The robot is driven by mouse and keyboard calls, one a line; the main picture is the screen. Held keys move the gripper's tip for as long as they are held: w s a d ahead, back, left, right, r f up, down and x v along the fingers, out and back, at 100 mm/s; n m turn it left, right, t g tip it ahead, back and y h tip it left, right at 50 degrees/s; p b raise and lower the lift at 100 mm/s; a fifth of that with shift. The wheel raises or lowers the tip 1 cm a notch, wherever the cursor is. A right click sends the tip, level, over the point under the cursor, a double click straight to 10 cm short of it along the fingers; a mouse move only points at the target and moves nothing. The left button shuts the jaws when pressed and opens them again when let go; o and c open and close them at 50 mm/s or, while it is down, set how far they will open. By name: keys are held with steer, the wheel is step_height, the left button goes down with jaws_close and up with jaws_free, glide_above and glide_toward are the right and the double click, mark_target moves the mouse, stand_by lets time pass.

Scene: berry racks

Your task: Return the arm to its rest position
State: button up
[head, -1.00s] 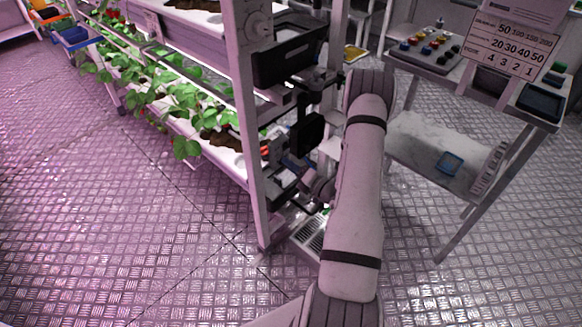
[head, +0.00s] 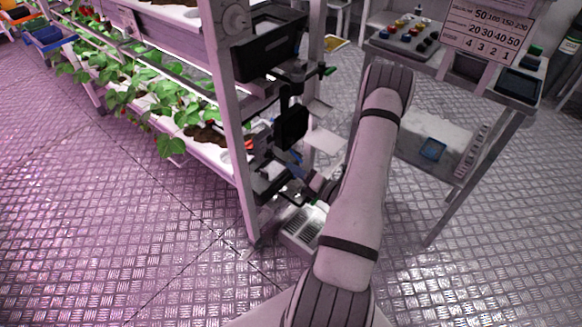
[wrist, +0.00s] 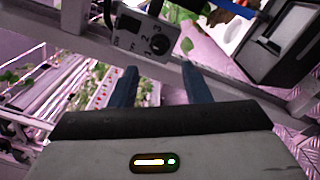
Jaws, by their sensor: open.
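My gripper (wrist: 158,70) is open and empty in the wrist view, with its two dark fingers apart. Beyond the fingers is a grey box with a dial and numbers (wrist: 145,38); no contact with it shows. In the head view my arm (head: 362,190) rises from the bottom and bends at the top near the rack's end. Its far end is among dark parts by the rack post, and the gripper's fingers cannot be made out there.
The plant rack (head: 228,130) stands at left with green plants (head: 170,98) and a black bin (head: 268,48) at its end. A side table (head: 510,108) with a number sign (head: 487,32) stands at right. The metal floor (head: 130,250) in front is clear.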

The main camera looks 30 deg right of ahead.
stand_by(0.4)
steer(key=s+a+r+n+g+y+p, duration=0.3)
steer(key=a+r+n+g, duration=0.4)
steer(key=a+r+n, duration=0.35)
steer(key=s+a+r+n+g+y+p, duration=0.35)
steer(key=a+r+n+g, duration=0.45)
steer(key=a+r+n, duration=0.3)
steer(key=s+a+r+n+g+h+p, duration=0.25)
steer(key=s+r+n+h, duration=0.4)
steer(key=n, duration=0.45)
steer(key=s+d+r+n+t+h+p, duration=0.1)
steer(key=s+d+r+n+h+p, duration=0.1)
steer(key=r+n, duration=0.3)
steer(key=s+d+r+n+t+h+p, duration=0.2)
steer(key=r+n+h, duration=0.2)
steer(key=r+n, duration=0.2)
steer(key=shift+s+r+n+h, duration=0.25)
steer(key=shift+s+n+h, duration=0.05)
steer(key=shift+n, duration=0.35)
steer(key=shift+d, duration=0.1)
steer(key=shift+c, duration=0.7)
